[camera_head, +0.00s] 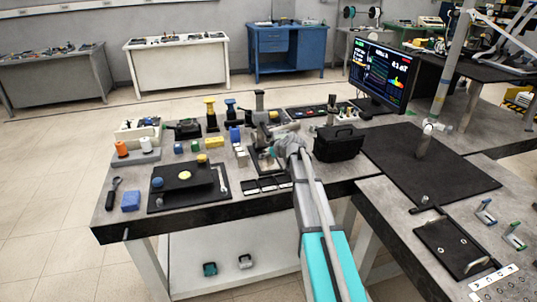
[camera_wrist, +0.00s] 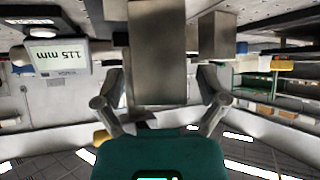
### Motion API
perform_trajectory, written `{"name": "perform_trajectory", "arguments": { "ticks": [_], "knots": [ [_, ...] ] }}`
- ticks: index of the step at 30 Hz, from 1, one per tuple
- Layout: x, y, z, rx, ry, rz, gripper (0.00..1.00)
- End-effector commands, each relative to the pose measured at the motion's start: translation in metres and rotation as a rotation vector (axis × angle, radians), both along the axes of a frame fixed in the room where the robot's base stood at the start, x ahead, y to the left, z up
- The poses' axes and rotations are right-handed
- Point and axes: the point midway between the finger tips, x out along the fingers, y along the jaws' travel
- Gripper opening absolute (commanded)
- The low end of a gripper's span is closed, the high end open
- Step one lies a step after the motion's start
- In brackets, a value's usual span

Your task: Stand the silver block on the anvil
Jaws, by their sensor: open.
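In the head view my gripper (camera_head: 270,152) is at the measuring stand near the middle of the bench; it is small and partly hidden by my arm. In the wrist view, which is upside down, my gripper (camera_wrist: 160,88) is open, with one finger at each side of a tall grey metal block (camera_wrist: 157,55). This looks like the silver block, with a visible gap to the right finger. The block's lower end runs out of the frame, so I cannot tell what it rests on. The anvil is not clearly distinguishable; the dark stand (camera_head: 260,103) rises behind my gripper.
A display (camera_wrist: 57,55) reads about 115 mm in the wrist view. A black case (camera_head: 338,145) stands close right of my arm. A dark mat (camera_head: 190,203) with coloured pieces and a wrench lies left. Small blocks, spools and a blue block (camera_head: 130,201) crowd the bench.

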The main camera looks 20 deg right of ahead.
Motion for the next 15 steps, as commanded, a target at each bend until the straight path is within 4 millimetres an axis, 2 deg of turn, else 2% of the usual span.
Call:
{"name": "perform_trajectory", "arguments": {
  "ticks": [8,15],
  "knots": [
    [-0.015,-0.006,0.015,0.000,0.000,-0.001,0.91],
    [-0.039,-0.015,0.035,-0.001,0.000,-0.001,0.91]
  ]
}}
